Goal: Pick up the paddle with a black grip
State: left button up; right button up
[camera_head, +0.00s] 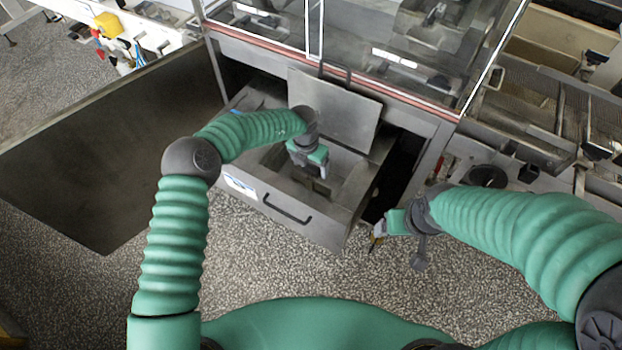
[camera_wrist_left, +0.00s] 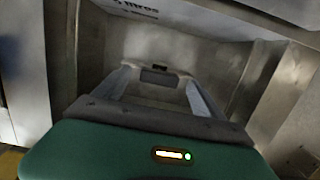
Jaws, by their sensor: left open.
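My left gripper (camera_head: 319,172) reaches down into the open metal drawer (camera_head: 305,217) under the machine. In the left wrist view its two pale fingers (camera_wrist_left: 158,92) are apart, pointing at the drawer's inside. A small dark grey shape (camera_wrist_left: 158,76) shows between the fingertips; I cannot tell whether it is part of a paddle. I cannot make out a paddle with a black grip for certain in either view. The left arm hides part of the drawer's inside. My right gripper (camera_head: 379,236) hangs over the floor right of the drawer; its jaws are too small to read.
The drawer has a black front handle (camera_head: 287,208) and a raised metal plate (camera_head: 335,108) behind the left gripper. A glass-covered machine (camera_head: 385,50) stands above it. A large dark panel (camera_head: 110,150) is at left. Speckled floor (camera_head: 270,265) lies clear in front.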

pick_arm(q)
jog(key=f, duration=0.2)
jog(key=shift+w+d+f, duration=0.1)
jog(key=shift+w+f, duration=0.15)
jog(key=shift+f, duration=0.05)
jog(key=shift+r, duration=0.1)
jog(key=shift+c, duration=0.8)
jog(key=c, duration=1.2)
notch_tip(320, 180, up, 10)
jog(key=shift+r+p, duration=0.1)
jog(key=shift+p, duration=0.5)
notch_tip(320, 180, up, 8)
jog(key=p, duration=0.9)
jog(key=shift+r, duration=0.2)
